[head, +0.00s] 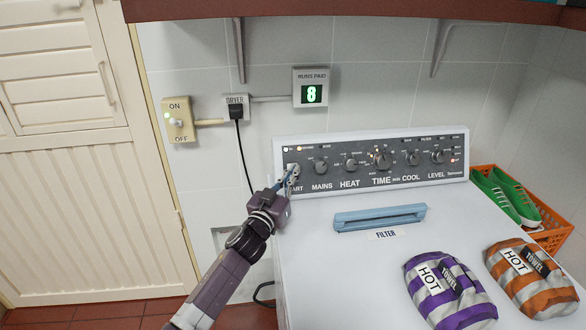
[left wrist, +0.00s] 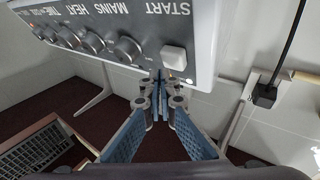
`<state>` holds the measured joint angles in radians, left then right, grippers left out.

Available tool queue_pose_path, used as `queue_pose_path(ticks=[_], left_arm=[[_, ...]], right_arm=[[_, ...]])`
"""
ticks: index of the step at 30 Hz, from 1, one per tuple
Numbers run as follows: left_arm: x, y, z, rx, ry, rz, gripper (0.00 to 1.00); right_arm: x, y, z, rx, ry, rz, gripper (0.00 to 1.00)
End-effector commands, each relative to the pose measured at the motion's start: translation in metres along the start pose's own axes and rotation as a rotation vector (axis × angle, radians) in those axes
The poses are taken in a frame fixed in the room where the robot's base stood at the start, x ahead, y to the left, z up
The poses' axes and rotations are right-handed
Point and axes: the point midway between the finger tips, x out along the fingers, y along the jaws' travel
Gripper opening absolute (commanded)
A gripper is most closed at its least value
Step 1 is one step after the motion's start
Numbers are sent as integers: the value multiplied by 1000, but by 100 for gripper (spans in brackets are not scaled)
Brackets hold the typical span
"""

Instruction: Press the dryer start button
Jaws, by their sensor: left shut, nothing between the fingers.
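The dryer (head: 330,270) is white, with a grey control panel (head: 330,179) along its back. The pale start button (head: 293,168) is at the panel's left end, partly hidden by my gripper. In the left wrist view, which is upside down, the start button (left wrist: 174,57) is a white rounded block beside the START label. My left gripper (head: 289,178) is shut and empty, its fingertips at the button. In the left wrist view the blue fingertips (left wrist: 162,80) are together close to the button's edge; I cannot tell whether they touch it. My right gripper is not in view.
Several knobs (head: 351,165) line the panel right of the button. A blue filter handle (head: 380,217) and two striped towels (head: 450,292) are on the dryer top. A wall switch (head: 179,120), plug (head: 236,108) and display reading 8 (head: 311,94) are behind. An orange basket (head: 552,237) holds green shoes.

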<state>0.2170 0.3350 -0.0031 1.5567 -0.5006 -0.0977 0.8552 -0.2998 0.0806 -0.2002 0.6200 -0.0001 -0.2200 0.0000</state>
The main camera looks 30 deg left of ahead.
Motion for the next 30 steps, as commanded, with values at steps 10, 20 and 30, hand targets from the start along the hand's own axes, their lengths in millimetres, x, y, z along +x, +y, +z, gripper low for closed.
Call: queue_pose_path(ticks=[10, 20, 30], left_arm=[[-12, 10, -12, -2, 0, 2, 0], [-33, 24, -26, -1, 0, 1, 0], [-35, 26, -26, 0, 1, 1, 0]], right_arm=[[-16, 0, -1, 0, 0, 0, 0], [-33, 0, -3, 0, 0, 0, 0], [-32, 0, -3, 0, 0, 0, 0]])
